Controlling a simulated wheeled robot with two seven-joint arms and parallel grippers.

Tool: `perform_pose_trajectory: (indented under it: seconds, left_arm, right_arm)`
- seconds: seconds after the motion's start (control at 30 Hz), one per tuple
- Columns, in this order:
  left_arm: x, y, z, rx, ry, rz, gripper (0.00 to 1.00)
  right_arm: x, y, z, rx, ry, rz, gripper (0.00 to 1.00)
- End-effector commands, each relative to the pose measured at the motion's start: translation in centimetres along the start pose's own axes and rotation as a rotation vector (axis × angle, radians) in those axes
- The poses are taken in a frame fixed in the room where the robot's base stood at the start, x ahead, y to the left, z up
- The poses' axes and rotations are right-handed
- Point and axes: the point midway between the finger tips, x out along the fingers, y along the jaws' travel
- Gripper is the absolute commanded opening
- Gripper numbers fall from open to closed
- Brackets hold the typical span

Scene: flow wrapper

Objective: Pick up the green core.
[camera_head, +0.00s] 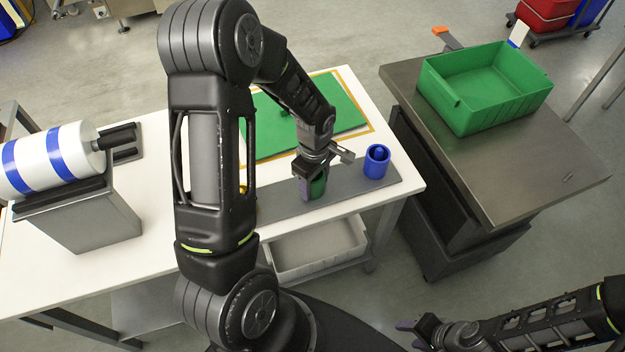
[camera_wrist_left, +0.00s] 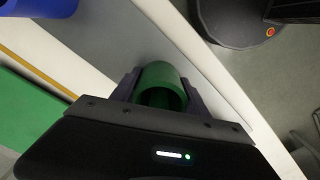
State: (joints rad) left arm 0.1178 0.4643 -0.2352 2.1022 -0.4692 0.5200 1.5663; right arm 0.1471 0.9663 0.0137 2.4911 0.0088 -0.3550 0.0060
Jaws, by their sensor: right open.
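The green core (camera_head: 318,187) stands on the dark grey mat on the white table. My left gripper (camera_head: 314,186) is down at it. In the left wrist view the green core (camera_wrist_left: 162,84) is a hollow cylinder between the two dark fingers of my left gripper (camera_wrist_left: 161,90). The fingers lie close along both sides; I cannot tell whether they press on it. My right gripper (camera_head: 420,334) is at the bottom right of the head view, open, empty and away from the table.
A blue core (camera_head: 377,162) stands on the mat (camera_head: 345,190), right of the green one. A green board (camera_head: 340,108) lies behind. A white roll with blue bands (camera_head: 45,158) is at the left. A green bin (camera_head: 490,95) stands on the side table (camera_head: 540,155).

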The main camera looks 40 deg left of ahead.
Motion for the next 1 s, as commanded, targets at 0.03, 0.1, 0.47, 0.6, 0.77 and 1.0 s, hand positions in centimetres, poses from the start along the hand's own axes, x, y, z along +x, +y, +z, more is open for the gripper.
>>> perform_pose_trajectory:
  seconds: [0.03,0.1,0.47,0.6,0.77,1.0]
  left_arm:
    - [0.0,0.0,0.0,0.0,0.0,0.0,0.48]
    - [0.0,0.0,0.0,0.0,0.0,0.0,0.42]
    - [0.0,0.0,0.0,0.0,0.0,0.0,0.13]
    - [0.0,0.0,0.0,0.0,0.0,0.0,0.11]
    - [-0.1,0.0,0.0,0.0,0.0,0.001,0.11]
    - [-1.3,0.1,-0.1,-0.001,0.001,0.002,0.11]
  right_arm:
    - [0.0,0.0,0.0,0.0,0.0,0.0,0.46]
    - [0.0,0.0,0.0,0.0,0.0,0.0,0.46]
    - [0.0,0.0,0.0,0.0,0.0,0.0,0.46]
    - [0.0,0.0,0.0,0.0,0.0,0.0,0.46]
    - [0.0,0.0,0.0,0.0,0.0,0.0,0.46]
    - [0.1,0.0,0.0,0.0,0.0,0.0,0.46]
